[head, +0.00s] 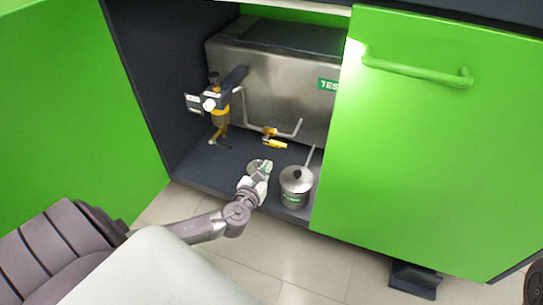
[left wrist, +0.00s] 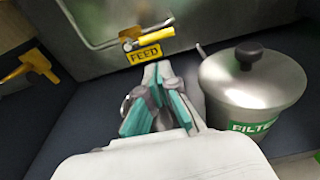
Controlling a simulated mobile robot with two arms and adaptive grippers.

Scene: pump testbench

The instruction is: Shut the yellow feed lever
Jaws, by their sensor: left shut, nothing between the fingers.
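The yellow feed lever (head: 275,143) sits on a thin metal pipe in front of the steel tank inside the cabinet. In the left wrist view the lever (left wrist: 155,35) points right and slightly up, above a yellow FEED tag (left wrist: 145,55). My left gripper (head: 261,166) is inside the cabinet opening, below and in front of the lever. In the left wrist view its fingers (left wrist: 157,72) are shut and empty, pointing toward the tag. Whether they touch the tag is hard to tell. My right gripper is not in view.
A metal pot labelled FILTER (head: 295,187) stands close to the right of my left gripper. A yellow-handled fitting (head: 217,122) hangs at the left. The steel tank (head: 275,80) fills the back. A green door (head: 440,130) covers the right side.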

